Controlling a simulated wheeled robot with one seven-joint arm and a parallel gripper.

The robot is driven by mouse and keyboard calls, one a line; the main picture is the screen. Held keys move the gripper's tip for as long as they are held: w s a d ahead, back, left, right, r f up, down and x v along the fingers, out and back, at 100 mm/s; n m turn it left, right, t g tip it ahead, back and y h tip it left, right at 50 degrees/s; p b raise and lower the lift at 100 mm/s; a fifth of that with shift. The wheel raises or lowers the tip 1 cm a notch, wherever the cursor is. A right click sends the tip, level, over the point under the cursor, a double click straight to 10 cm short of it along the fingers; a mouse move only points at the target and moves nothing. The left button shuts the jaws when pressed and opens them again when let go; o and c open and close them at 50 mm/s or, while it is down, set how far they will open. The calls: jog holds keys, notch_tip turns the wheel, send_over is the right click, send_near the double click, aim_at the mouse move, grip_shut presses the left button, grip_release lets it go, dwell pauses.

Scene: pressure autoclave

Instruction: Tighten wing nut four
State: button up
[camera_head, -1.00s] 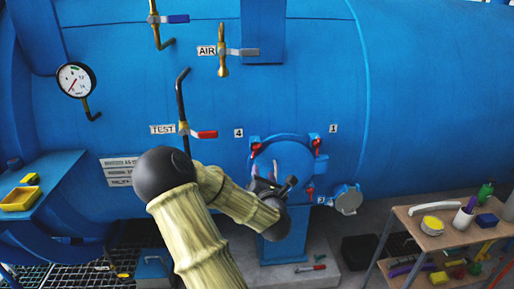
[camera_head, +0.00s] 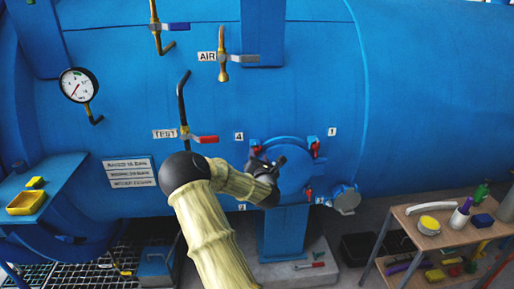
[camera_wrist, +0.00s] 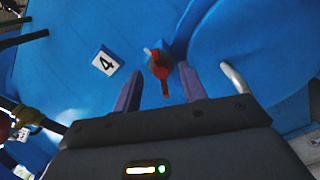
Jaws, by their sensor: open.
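Wing nut four (camera_wrist: 160,69) is red and sits at the rim of the round blue hatch (camera_head: 297,170), beside the white label 4 (camera_wrist: 106,62). In the wrist view it appears between the two fingers of my open gripper (camera_wrist: 160,80), beyond the tips; I cannot tell the exact gap. In the head view my gripper (camera_head: 265,165) is at the hatch's upper left, just below the label 4 (camera_head: 239,136), and mostly covers this nut. Other red wing nuts show at the upper right (camera_head: 315,147) and lower right (camera_head: 308,195) of the hatch.
A red-handled TEST valve (camera_head: 205,139) is on the tank above my arm. A grey-blue round fitting (camera_head: 345,198) is right of the hatch. A wooden shelf cart (camera_head: 420,240) with several items stands at the lower right. A curved grey handle (camera_wrist: 234,77) is near the right finger.

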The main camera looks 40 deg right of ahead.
aim_at(257, 151)
jog(key=p+x, duration=0.1)
jog(key=x, duration=0.4)
grip_shut()
